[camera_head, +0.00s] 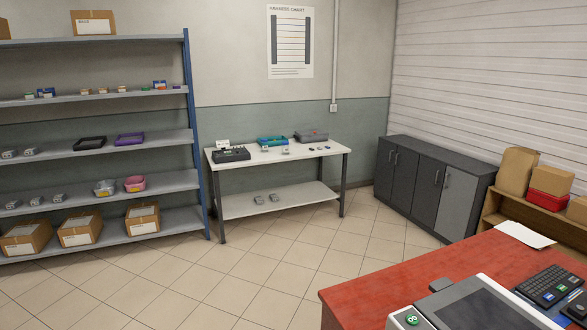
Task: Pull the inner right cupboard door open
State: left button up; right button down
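The dark grey cupboard (445,158) stands low against the slatted wall, right of the white table. Its front shows several upright doors, all looking shut. Bar handles sit in two pairs: one pair near the left doors' meeting edge (393,159), one pair between the two right doors. The inner right door (427,190) is dark grey, with its handle (436,177) near its right edge. The outer right door (457,203) is lighter grey. Neither of my grippers is in view.
A red-topped desk (375,288) with a machine and a keyboard (551,286) fills the lower right and hides the floor there. Tiled floor (370,232) is clear before the cupboard. A white table (278,155) and a shelf rack (90,145) stand left.

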aim_at(431, 174)
jog(key=i+j+u, duration=0.3)
jog(key=i, duration=0.2)
jog(key=i+j+u, duration=0.2)
jog(key=i, duration=0.65)
jog(key=i+j+u, duration=0.2)
jog(key=i, duration=0.7)
jog(key=i+z, duration=0.45)
jog(key=i+j+z, duration=0.1)
jog(key=i+z, duration=0.35)
jog(key=i, duration=0.2)
jog(key=i+j+z, duration=0.3)
jog(key=i+z, duration=0.15)
jog(key=i+l+z, duration=0.25)
jog(key=i+z, duration=0.2)
jog(key=i+l+z, duration=0.1)
jog(key=i+z, duration=0.4)
jog(key=i+j+z, duration=0.15)
jog(key=i+z, duration=0.3)
jog(key=i, duration=1.9)
jog(key=l+z, duration=0.05)
jog(key=l, duration=0.05)
